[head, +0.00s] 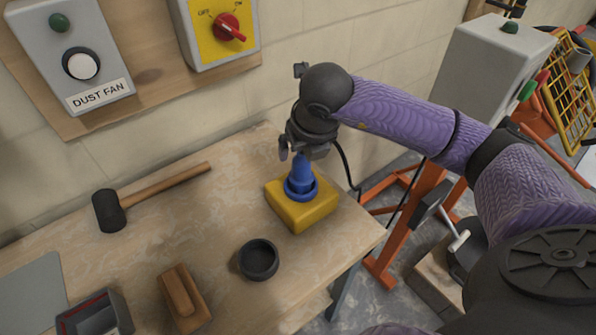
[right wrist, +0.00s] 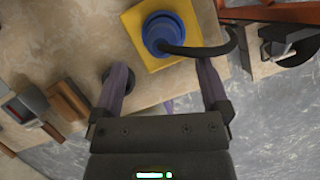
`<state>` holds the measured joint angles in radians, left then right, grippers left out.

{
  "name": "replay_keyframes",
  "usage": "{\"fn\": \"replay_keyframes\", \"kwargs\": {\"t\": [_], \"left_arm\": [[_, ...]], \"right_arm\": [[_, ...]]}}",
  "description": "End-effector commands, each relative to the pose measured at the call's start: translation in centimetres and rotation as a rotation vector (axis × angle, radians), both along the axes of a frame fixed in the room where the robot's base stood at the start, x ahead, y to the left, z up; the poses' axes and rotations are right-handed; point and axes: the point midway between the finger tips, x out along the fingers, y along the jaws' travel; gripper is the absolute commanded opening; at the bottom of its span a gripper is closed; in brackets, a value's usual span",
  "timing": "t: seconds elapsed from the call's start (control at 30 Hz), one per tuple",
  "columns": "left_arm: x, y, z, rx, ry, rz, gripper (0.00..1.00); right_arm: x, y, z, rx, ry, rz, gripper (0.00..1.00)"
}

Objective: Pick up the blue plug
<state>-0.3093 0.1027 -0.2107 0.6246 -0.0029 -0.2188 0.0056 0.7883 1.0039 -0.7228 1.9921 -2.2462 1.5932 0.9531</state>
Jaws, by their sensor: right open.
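The blue plug (head: 302,172) stands upright on a yellow block (head: 308,212) near the right end of the workbench, with a round blue collar around its base. A black cable runs from the plug. My right gripper (head: 303,151) is just above the plug with its fingers pointing down, open and empty. In the right wrist view the plug (right wrist: 160,32) lies beyond the two spread fingertips of the gripper (right wrist: 162,68), not between them. I cannot tell how deep the plug sits in its collar. My left gripper is not in view.
On the workbench (head: 235,215) are a black round cup (head: 258,260), a wooden-handled float (head: 183,298), a mallet (head: 110,210) and a grey tray (head: 95,315). A dust fan box (head: 70,60) and a red switch (head: 228,27) hang on the wall. An orange frame (head: 405,225) stands right.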

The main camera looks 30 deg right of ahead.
Motion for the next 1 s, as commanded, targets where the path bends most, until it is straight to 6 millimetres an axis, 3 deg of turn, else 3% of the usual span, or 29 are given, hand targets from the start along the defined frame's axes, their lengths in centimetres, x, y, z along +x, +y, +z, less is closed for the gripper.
{"fn": "replay_keyframes", "kwargs": {"t": [0.2,0.5,0.93,1.0], "left_arm": [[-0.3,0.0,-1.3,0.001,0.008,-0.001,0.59],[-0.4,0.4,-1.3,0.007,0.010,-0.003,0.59],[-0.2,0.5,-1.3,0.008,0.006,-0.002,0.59],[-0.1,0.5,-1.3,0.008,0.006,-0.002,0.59]], "right_arm": [[1.7,-0.6,-4.2,0.001,0.004,0.000,0.95],[2.0,-0.7,-4.7,0.001,0.002,0.001,0.93],[2.0,-0.7,-4.7,0.001,0.002,0.001,0.02],[2.0,-0.7,-4.7,0.001,0.002,0.001,0.00]]}}
